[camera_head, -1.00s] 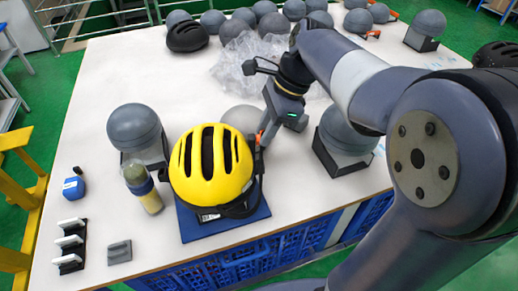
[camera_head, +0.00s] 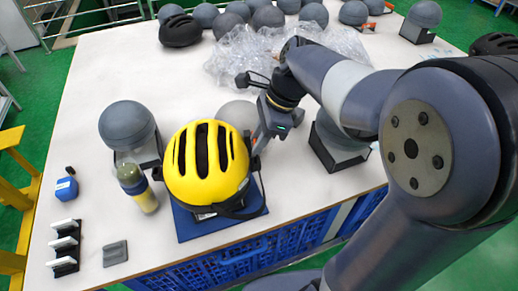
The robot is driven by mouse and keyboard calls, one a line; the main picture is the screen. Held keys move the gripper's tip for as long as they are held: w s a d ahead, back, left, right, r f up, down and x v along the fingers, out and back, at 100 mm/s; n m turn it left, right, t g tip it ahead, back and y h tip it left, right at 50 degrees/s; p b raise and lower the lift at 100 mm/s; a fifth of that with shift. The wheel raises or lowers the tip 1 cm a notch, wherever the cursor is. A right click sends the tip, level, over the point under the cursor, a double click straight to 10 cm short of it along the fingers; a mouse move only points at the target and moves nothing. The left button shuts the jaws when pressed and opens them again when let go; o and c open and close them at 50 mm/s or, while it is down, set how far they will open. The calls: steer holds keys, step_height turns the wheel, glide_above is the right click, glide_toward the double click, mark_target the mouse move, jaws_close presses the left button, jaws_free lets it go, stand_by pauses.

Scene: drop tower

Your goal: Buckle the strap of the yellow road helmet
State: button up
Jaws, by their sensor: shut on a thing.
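The yellow road helmet (camera_head: 208,165) with black vents sits on a blue square base (camera_head: 196,229) near the table's front edge. Its dark strap (camera_head: 236,212) shows low at its front right. My gripper (camera_head: 261,146) reaches down just right of the helmet, beside its right rim. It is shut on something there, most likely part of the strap. The fingertips and what they hold are small and partly hidden, and the buckle cannot be made out.
A grey dome on a stand (camera_head: 129,128) and a bottle (camera_head: 138,187) stand left of the helmet. Another dark dome stand (camera_head: 338,146) is right of my gripper. Plastic wrap (camera_head: 262,62) and several grey domes lie behind.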

steer(key=shift+f+p, duration=0.35)
steer(key=shift+f, duration=1.45)
steer(key=shift+f, duration=0.1)
steer(key=shift+f, duration=0.15)
steer(key=o, duration=0.8)
steer(key=shift+c, duration=0.2)
steer(key=shift+f+b, duration=0.1)
steer(key=shift+b, duration=0.4)
steer(key=v, duration=1.1)
steer(key=shift+d+p, duration=0.3)
